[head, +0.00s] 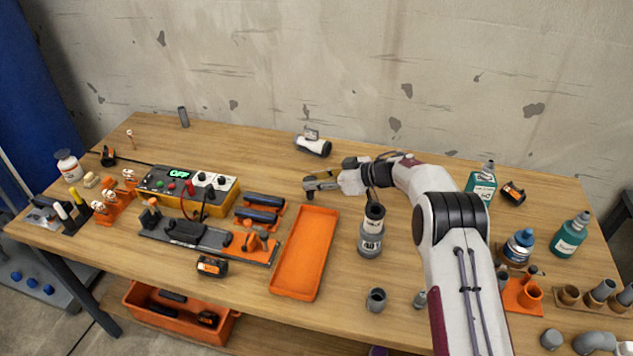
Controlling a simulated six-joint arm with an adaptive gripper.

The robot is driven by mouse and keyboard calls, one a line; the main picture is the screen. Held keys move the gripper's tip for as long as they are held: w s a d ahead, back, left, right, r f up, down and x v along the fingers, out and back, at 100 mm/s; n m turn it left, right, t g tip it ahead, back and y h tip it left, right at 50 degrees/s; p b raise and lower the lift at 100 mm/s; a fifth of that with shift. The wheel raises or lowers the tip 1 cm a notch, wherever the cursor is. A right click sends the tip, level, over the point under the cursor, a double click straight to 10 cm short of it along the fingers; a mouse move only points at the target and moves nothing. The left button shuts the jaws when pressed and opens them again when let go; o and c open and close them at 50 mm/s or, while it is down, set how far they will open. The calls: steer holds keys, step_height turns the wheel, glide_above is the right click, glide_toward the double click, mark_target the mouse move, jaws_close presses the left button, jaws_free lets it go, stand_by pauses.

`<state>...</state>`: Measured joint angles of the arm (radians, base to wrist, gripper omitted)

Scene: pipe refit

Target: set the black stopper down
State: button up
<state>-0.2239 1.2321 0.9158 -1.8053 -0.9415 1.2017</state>
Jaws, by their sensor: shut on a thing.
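My gripper (318,183) reaches in from the right, above the table behind the orange tray. It is shut on a small dark piece, which looks like the black stopper (309,188). The fingers hide most of it, and its exact shape is too small to tell. I cannot tell whether it touches the table. A grey labelled pipe piece (370,243) with a dark open upper end stands upright to the right of the tray, in front of my forearm.
The empty orange tray (304,252) lies in front of the gripper. A white and black cylinder (313,146) lies behind it. The power box (187,188) and a dark fixture stand left. Bottles and pipe fittings crowd the right. Bare wood shows left of the gripper.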

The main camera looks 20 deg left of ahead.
steer(key=shift+f, duration=0.25)
steer(key=shift+f, duration=0.15)
steer(key=o, duration=1)
steer(key=shift+d+r, duration=0.1)
steer(key=shift+r, duration=0.1)
steer(key=v, duration=1.1)
steer(key=shift+d, duration=0.4)
steer(key=shift+r, duration=0.1)
